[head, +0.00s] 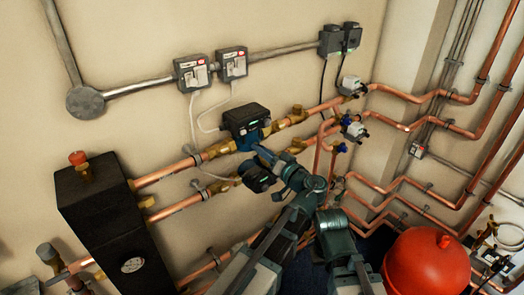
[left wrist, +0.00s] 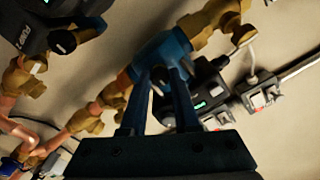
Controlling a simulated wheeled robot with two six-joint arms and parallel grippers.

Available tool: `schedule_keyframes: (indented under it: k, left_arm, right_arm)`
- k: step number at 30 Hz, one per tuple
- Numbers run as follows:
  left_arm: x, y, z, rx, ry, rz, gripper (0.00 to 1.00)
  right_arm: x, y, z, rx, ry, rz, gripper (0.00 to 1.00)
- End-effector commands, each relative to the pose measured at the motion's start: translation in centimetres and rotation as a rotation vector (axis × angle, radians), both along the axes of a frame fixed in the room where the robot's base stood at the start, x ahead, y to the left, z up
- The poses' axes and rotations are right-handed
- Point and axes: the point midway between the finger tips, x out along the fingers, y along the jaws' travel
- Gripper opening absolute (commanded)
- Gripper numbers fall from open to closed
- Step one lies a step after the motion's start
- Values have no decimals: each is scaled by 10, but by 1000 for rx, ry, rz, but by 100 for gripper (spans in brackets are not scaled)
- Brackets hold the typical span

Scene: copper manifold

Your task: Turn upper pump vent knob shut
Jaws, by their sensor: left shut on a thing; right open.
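The upper pump shows in the head view as a black control box (head: 246,118) with a blue body, set in the upper copper pipe. The blue body (left wrist: 165,50) fills the top middle of the left wrist view. My left gripper (head: 258,149) reaches this body from the lower right. In the left wrist view its two blue-grey fingers (left wrist: 160,78) are close together at the body's face, shut on the small vent knob, which the fingertips mostly hide. The knob's angle cannot be read. My right arm shows at the lower middle of the head view, but its gripper cannot be made out.
The lower pump (head: 260,179) sits just below my left gripper. Brass valves (head: 298,115) and copper pipes flank both pumps. Grey switch boxes (head: 192,73) hang above with loose cables. A black cabinet (head: 103,215) stands left and a red vessel (head: 427,265) lower right.

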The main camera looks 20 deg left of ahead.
Motion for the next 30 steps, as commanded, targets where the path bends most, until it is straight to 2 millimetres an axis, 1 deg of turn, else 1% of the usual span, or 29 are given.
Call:
schedule_keyframes:
  k: [6,20,21,23,24,25,30]
  left_arm:
    - [-1,0,-2,-33,-31,1,0]
    - [-1,0,-2,-38,-38,1,0]
    - [-1,0,-2,-37,-38,0,37]
    - [-1,0,-1,-37,-39,1,47]
    - [-1,0,-1,-35,-38,0,55]
    - [-1,0,-1,-35,-38,0,60]
    - [-1,0,-1,-34,-38,1,60]
  right_arm:
    - [0,0,-1,0,0,0,60]
    - [0,0,0,0,0,0,60]
    - [0,0,0,0,0,0,60]
    - [0,0,0,0,0,0,60]
    - [0,0,0,0,0,0,60]
    - [0,0,0,0,0,0,60]
    - [0,0,0,0,0,0,60]
